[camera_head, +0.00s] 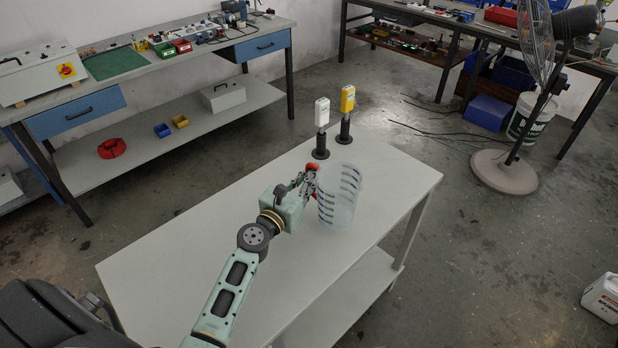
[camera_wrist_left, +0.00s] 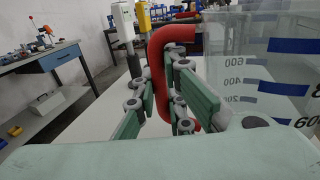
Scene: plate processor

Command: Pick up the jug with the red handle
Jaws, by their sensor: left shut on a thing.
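The jug (camera_head: 340,200) is a clear plastic vessel with blue markings, upright at the right part of the grey table (camera_head: 170,264). In the left wrist view the jug (camera_wrist_left: 255,80) fills the right side, with blue bars and numbers on its wall. Its red handle (camera_wrist_left: 172,45) stands between my left gripper's fingers. My left gripper (camera_head: 308,180) reaches the jug from the left and is shut on the handle; it also shows in the left wrist view (camera_wrist_left: 172,95). I cannot tell whether the jug's base touches the table. My right gripper is not in view.
Behind the jug, a white device (camera_head: 322,112) and a yellow device (camera_head: 347,99) stand on black stands at the table's far edge. The table's left part is clear. A workbench (camera_head: 190,62) runs along the wall, and a fan (camera_head: 506,170) stands at right.

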